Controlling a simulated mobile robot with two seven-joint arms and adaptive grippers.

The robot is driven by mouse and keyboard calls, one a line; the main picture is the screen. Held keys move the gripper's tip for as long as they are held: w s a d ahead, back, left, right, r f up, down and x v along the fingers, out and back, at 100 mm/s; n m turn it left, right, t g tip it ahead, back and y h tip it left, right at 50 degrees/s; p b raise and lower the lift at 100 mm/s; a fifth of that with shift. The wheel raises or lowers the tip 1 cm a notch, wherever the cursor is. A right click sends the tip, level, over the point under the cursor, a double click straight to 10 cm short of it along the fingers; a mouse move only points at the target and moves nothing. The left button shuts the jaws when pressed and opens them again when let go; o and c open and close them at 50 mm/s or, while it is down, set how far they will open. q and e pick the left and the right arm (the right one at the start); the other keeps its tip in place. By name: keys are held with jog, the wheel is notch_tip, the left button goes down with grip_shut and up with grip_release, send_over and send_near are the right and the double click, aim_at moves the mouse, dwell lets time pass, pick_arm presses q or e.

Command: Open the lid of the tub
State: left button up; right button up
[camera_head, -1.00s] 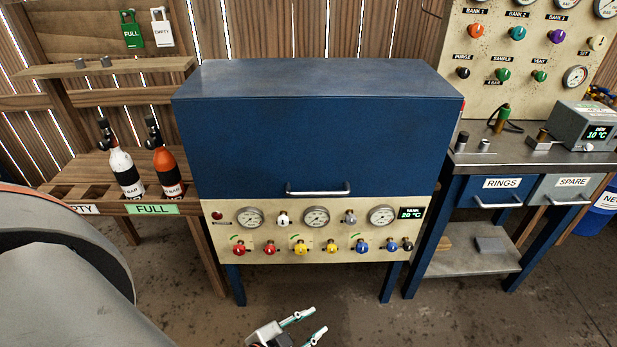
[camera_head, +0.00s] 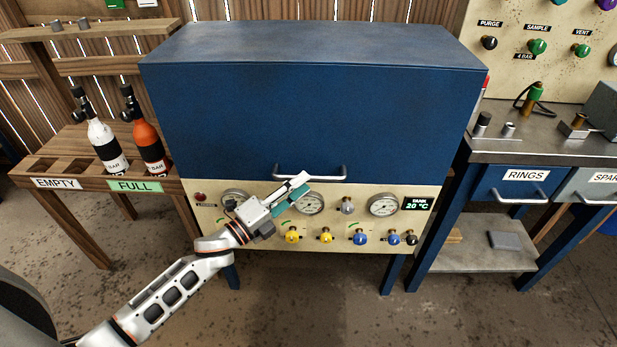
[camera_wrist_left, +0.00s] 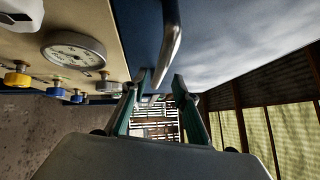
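The tub (camera_head: 310,110) is a large blue box on legs with a cream gauge panel below. Its blue lid front is down and shut. The metal bar handle (camera_head: 340,173) runs along the lid's lower edge. My left gripper (camera_head: 298,187) is at the left part of this handle, in front of the panel, and covers part of it. In the left wrist view the two teal fingers (camera_wrist_left: 155,92) are apart, and the handle (camera_wrist_left: 168,45) reaches toward the gap between them. I cannot tell whether they touch it. My right gripper is not in view.
Gauges and coloured knobs (camera_head: 326,236) sit on the panel just below the handle. A wooden rack (camera_head: 60,150) with a white and an orange bottle stands at left. A workbench (camera_head: 545,150) with drawers stands close at right. The floor in front is clear.

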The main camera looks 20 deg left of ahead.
pick_arm(q)
jog(key=shift+x, duration=2.1)
